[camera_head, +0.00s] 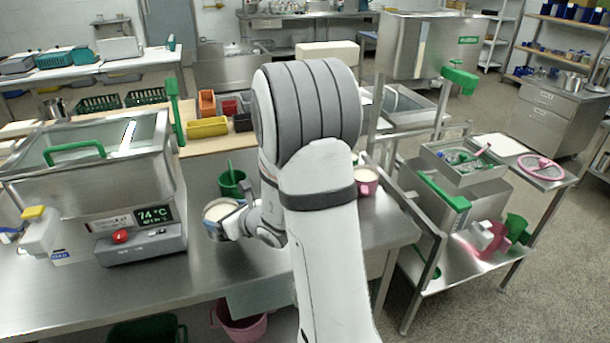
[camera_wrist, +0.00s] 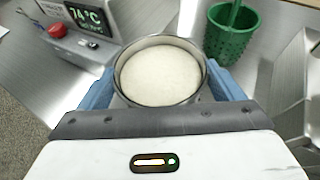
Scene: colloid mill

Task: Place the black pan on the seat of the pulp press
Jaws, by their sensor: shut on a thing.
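My gripper (camera_wrist: 160,88) is shut on a round pan (camera_wrist: 204,80) with a dark, shiny rim, and its blue fingers lie on both sides of it. The pan is filled with a smooth cream-coloured mass and looks level. The pan also shows in the head view (camera_head: 221,212), over the steel table left of my arm. A clear gap under it cannot be made out. I cannot tell for certain which thing is the pulp press; no seat is plainly visible, and my arm hides part of the table.
A green perforated basket (camera_head: 232,183) stands just behind the pan. A steel tank unit (camera_head: 90,180) with a display (camera_head: 154,215) stands to the left. A pink cup (camera_head: 367,181) is right of my arm. A steel cart (camera_head: 470,260) stands right. The front table (camera_head: 190,275) has bare room.

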